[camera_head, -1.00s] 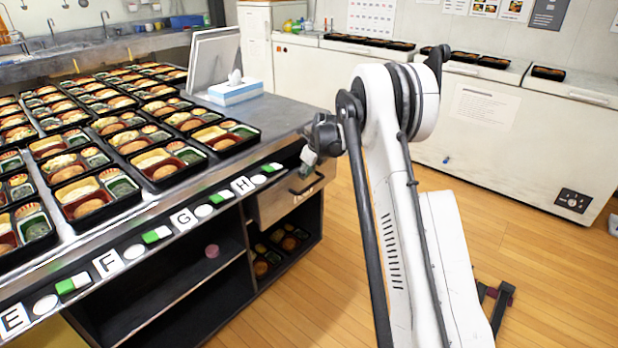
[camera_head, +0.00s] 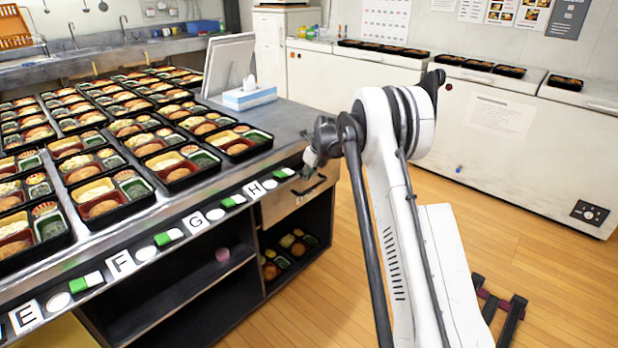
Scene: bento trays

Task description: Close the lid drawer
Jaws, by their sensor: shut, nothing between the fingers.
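The lid drawer (camera_head: 288,206) has a light beige front and sits under the counter's right end, below the letter H. Its dark handle (camera_head: 309,190) shows near the top of the front. My gripper (camera_head: 309,164) is small in view, shut and empty, pointing down close to the top of the drawer front and the handle. I cannot tell whether it touches the drawer. The drawer front looks nearly in line with the cabinet, but any small gap is hard to make out. Part of the drawer's right top is hidden behind my arm.
The counter (camera_head: 262,172) holds many filled bento trays (camera_head: 101,199) in rows, a tissue box (camera_head: 250,97) and a tilted white panel (camera_head: 229,64). Open shelves below hold a pink round item (camera_head: 222,254) and more trays. White freezers (camera_head: 490,125) line the back wall. The wooden floor at right is mostly clear.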

